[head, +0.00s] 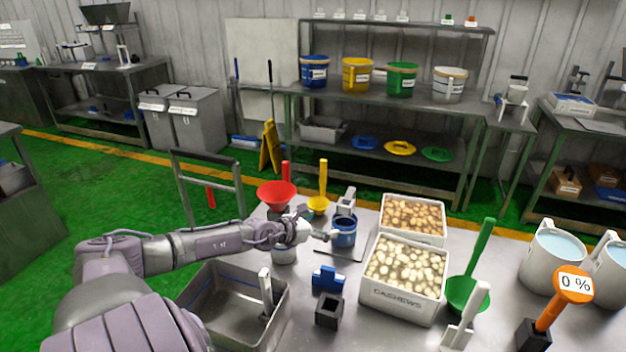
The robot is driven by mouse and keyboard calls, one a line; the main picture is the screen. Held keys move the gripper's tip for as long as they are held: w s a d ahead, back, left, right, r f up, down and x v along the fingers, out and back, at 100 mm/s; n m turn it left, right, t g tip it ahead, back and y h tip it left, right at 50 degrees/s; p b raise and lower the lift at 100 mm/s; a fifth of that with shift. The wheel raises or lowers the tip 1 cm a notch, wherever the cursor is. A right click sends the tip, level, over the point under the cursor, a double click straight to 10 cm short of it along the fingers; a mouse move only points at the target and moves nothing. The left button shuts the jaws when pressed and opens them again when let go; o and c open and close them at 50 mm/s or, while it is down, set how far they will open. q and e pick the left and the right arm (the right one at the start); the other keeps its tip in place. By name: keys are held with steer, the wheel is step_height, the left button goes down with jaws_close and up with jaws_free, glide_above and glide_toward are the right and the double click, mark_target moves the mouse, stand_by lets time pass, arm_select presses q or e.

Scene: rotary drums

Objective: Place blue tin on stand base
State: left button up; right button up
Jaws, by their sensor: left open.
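The blue tin (344,236) is a small, open-topped blue cup near the middle of the table. It looks upright on the flat dark stand base (327,252), below the grey stand head (346,203). I cannot tell exactly how its bottom meets the plate. My left gripper (328,236) is open at the tin's left side, very close to it. Whether the fingers touch the tin is too small to tell. My right gripper is not in view.
A red funnel (278,192) and a yellow scoop (318,205) stand behind my left arm. White crates of nuts (402,299) are right of the stand. A metal tray (213,310), blue block (327,281) and dark square holder (329,311) are in front.

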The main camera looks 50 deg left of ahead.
arm_select(q)
steer(key=shift+p+v, duration=0.35)
steer(key=shift+v, duration=1.35)
